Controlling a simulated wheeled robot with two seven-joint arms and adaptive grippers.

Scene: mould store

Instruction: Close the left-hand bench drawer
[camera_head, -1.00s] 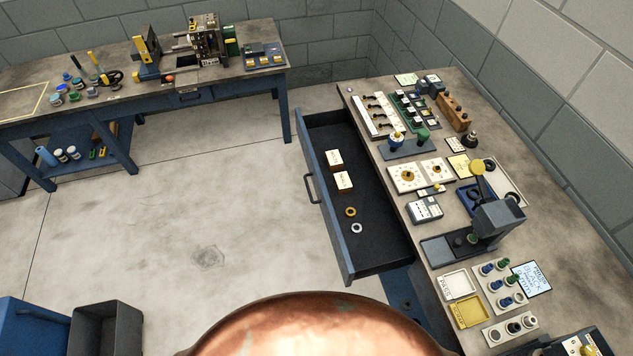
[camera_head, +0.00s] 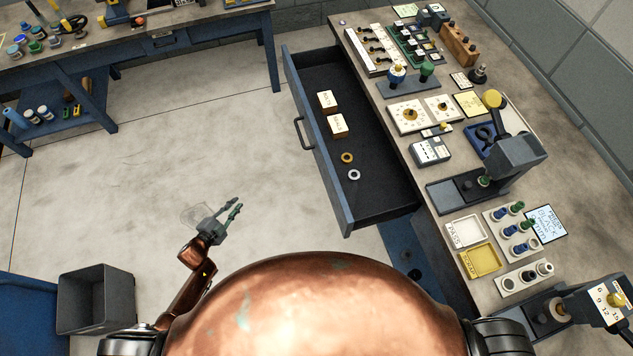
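A blue drawer with a dark inside (camera_head: 378,188) stands pulled far out of the bench on the right. Its blue front panel (camera_head: 325,165) faces left and carries a dark bar handle (camera_head: 304,133). Two small labelled boxes (camera_head: 328,101) (camera_head: 338,125), a brass ring (camera_head: 347,158) and a pale ring (camera_head: 355,175) lie in the drawer. My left gripper (camera_head: 238,207) is over the floor, left of and nearer than the drawer front, clear of the handle. Its fingers look parted, with nothing between them. My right gripper is out of view.
The right bench top (camera_head: 408,143) is crowded with gauges, trays and a press-like tool (camera_head: 505,160). A grey open bin (camera_head: 97,300) stands on the floor at lower left. Another blue bench (camera_head: 160,42) is at the back left. The floor left of the drawer is clear.

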